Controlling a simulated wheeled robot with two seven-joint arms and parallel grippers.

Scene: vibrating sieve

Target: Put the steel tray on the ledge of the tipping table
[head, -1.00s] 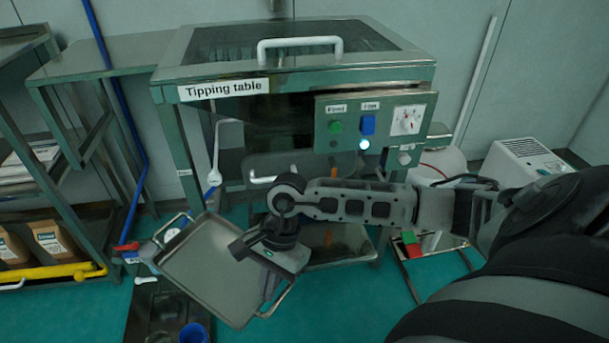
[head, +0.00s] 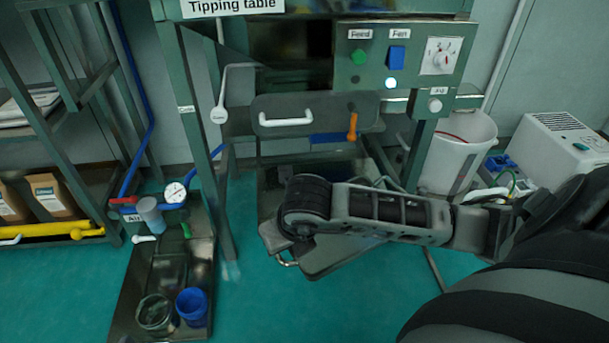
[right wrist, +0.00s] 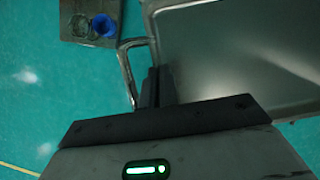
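The steel tray (head: 345,258) is in the head view, low in front of the tipping table (head: 222,165), mostly hidden under my right arm. It is tilted, with a wire handle (head: 284,259) at its left. In the right wrist view the tray (right wrist: 235,50) fills the upper right. My right gripper (right wrist: 155,88) is shut on the tray at its handle side; its fingers are hidden by my arm in the head view. The tray appears above the floor. A low metal surface (head: 275,180) shows under the table; I cannot tell if it is the ledge. My left gripper is not in view.
A floor plate (head: 150,280) at left carries a glass jar (head: 155,312), a blue cup (head: 192,305) and a gauge (head: 175,192). A white bucket (head: 460,150) and a white unit (head: 560,150) stand right. The table's front has a white handle (head: 286,121) and orange lever (head: 352,127).

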